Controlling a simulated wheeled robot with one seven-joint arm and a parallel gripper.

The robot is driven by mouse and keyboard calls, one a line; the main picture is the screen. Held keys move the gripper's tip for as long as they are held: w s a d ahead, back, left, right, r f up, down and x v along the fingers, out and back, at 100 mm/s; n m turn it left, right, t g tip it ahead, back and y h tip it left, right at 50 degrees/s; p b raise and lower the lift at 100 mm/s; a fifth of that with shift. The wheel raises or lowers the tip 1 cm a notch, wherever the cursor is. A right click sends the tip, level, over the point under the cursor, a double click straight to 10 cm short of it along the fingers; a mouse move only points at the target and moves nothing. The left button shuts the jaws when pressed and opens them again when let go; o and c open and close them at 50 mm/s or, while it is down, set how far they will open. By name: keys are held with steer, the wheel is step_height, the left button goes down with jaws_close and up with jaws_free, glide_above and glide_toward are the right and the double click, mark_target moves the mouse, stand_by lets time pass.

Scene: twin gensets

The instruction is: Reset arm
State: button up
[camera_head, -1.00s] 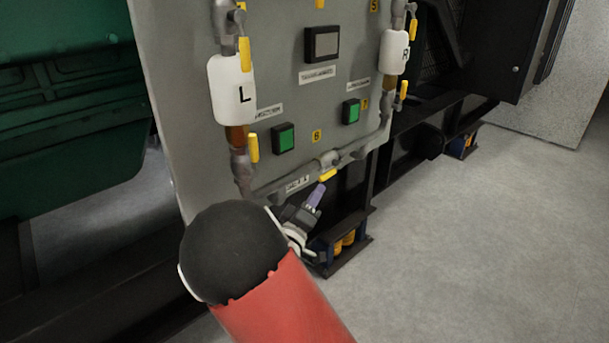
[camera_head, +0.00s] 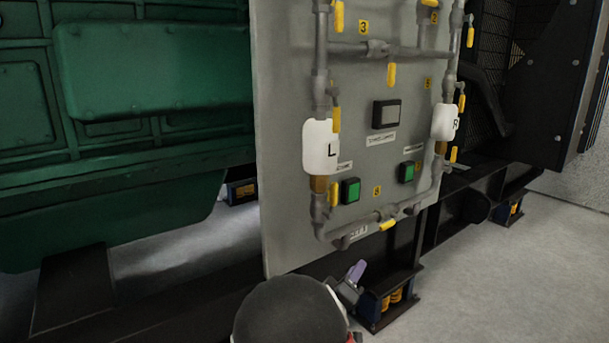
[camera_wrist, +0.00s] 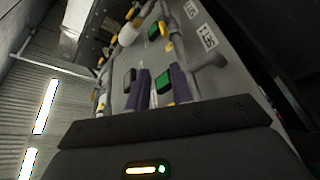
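My gripper (camera_head: 354,274) shows in the head view below the lower edge of the grey panel (camera_head: 283,130), beside my dark rounded arm joint. In the wrist view its two purple fingers stand apart with a gap between them (camera_wrist: 161,84), and nothing is held there. The gripper is apart from the panel in the head view. The wrist view looks up along the panel, with a green button (camera_wrist: 163,80) showing behind the fingers.
The panel carries grey pipes, yellow valve handles (camera_head: 391,75), white L (camera_head: 320,147) and R (camera_head: 443,122) containers and green buttons (camera_head: 351,191). A green machine (camera_head: 150,75) stands left. A black frame (camera_head: 470,205) runs below. Open floor (camera_head: 500,280) lies at right.

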steer(key=s+r+m+g+y+p, duration=0.1)
steer(key=s+r+m+g+y, duration=0.35)
steer(key=s+y, duration=0.8)
steer(key=s+d+g+h, duration=0.1)
steer(key=s+d+g, duration=0.1)
steer(key=s, duration=0.8)
steer(key=s+d+r+g, duration=0.1)
steer(key=s+g, duration=0.3)
steer(key=s, duration=0.6)
steer(key=shift+s+d+r+g+h+p, duration=0.15)
steer(key=shift+d+r+g+h+p, duration=0.1)
steer(key=shift+d+g+h+p, duration=0.15)
